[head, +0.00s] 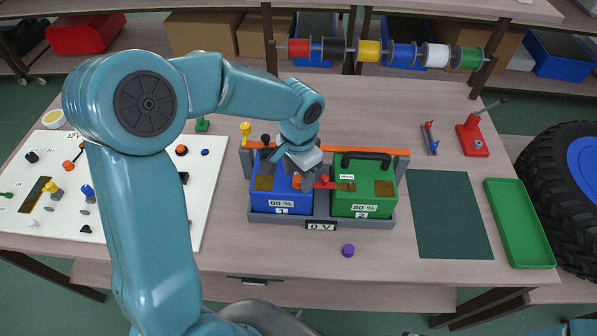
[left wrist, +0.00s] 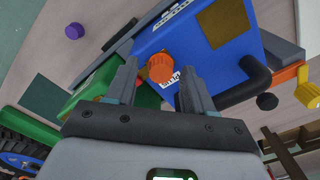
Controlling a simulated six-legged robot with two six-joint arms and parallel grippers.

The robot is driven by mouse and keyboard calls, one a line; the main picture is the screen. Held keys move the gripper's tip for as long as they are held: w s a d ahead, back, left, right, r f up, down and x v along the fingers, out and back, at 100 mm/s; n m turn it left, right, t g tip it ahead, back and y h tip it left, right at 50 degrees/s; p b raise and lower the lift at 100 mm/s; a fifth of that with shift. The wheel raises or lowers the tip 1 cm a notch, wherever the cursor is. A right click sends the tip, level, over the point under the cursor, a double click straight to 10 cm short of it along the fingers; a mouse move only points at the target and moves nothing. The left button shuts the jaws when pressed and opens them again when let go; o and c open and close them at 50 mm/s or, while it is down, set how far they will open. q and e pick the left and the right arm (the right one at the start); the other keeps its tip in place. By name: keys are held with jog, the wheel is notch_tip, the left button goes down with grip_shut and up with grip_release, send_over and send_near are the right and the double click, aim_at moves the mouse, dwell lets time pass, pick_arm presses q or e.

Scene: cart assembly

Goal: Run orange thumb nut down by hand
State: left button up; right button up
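The orange thumb nut (head: 297,182) sits on top of the blue battery (head: 281,195) marked 1, near its inner side. In the left wrist view the orange nut (left wrist: 161,67) appears between the fingertips. My left gripper (head: 291,172) points down over the blue battery, and its two fingers (left wrist: 158,75) are apart, one on each side of the nut. I cannot tell whether either finger touches it. A red link (head: 330,185) reaches from near the nut toward the green battery (head: 350,205) marked 2. My right gripper is not in view.
The batteries stand in a grey tray (head: 263,217) with a "0 V" label. An orange bar (head: 397,153) runs behind them. A purple knob (head: 348,250) lies in front. A white parts board (head: 205,215) is left; a dark mat (head: 450,215) and green tray (head: 519,224) are right.

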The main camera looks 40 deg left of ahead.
pick_arm(q)
notch_tip(320, 180, up, 16)
jog(key=shift+r, duration=0.2)
dwell(0.4)
jog(key=shift+s+d, duration=0.1)
jog(key=shift+s, duration=0.05)
